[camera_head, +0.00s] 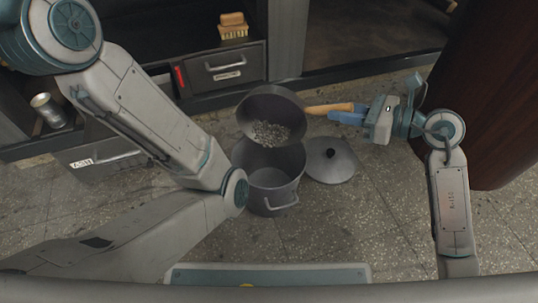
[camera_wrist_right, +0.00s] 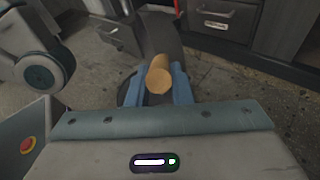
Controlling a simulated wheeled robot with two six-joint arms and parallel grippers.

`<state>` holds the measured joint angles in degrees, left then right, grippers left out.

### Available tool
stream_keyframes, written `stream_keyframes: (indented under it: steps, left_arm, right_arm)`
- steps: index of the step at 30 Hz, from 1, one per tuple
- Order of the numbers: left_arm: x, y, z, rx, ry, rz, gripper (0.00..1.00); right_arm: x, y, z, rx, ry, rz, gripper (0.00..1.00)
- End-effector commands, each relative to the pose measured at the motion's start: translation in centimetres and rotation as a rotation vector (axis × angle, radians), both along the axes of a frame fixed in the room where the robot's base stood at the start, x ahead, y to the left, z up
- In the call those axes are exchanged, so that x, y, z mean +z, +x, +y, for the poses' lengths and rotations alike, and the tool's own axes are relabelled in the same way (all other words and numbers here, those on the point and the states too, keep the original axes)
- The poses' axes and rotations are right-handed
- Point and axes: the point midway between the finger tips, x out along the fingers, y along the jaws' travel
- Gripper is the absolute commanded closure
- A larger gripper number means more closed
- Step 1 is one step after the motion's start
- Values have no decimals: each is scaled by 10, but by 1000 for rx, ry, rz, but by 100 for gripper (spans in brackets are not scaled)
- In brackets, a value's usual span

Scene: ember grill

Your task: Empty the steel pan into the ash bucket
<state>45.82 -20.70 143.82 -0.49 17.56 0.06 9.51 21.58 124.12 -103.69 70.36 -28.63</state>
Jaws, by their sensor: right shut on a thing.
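The steel pan (camera_head: 271,103) is tilted above the ash bucket (camera_head: 270,192), its open side toward the camera. Grey ash or ember bits (camera_head: 270,132) lie in the pan's lower part. The bucket stands on the floor, open, with a handle at its front; its visible inside looks bare. My right gripper (camera_head: 348,115) is shut on the pan's wooden handle, whose end (camera_wrist_right: 159,77) shows between the fingers in the right wrist view. My left arm crosses the left of the head view, but its gripper is not visible.
A grey lid (camera_head: 330,160) with a dark knob lies on the floor right of the bucket. A wooden brush (camera_head: 233,26) sits on the cabinet with drawers (camera_head: 225,68) behind. A metal can (camera_head: 47,110) is at the left. A dark brown rounded object (camera_head: 490,100) stands at the right.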

Motion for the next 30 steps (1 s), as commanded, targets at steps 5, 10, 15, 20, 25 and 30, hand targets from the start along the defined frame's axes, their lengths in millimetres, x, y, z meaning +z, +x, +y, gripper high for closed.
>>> stream_keyframes:
  steps: [5, 10, 15, 20, 25, 30]
  left_arm:
    - [-4, 0, 0, 0, 0, 1, 66]
    - [-7, 0, 0, 0, 0, 2, 66]
    - [-9, 1, 0, -2, 1, 2, 66]
    - [-13, 1, 0, -2, 1, 4, 66]
    - [-16, 1, 0, -2, 1, 4, 66]
    - [-20, 1, 0, -3, 1, 4, 66]
  right_arm:
    - [0, -3, 1, 0, -3, -22, 100]
    - [0, -7, 2, 0, -7, -40, 100]
    - [0, -10, 2, 0, -10, -57, 100]
    - [-1, -13, 3, 0, -13, -75, 100]
    - [-2, -16, 4, -1, -18, -94, 100]
    - [-2, -19, 4, 0, -22, -113, 100]
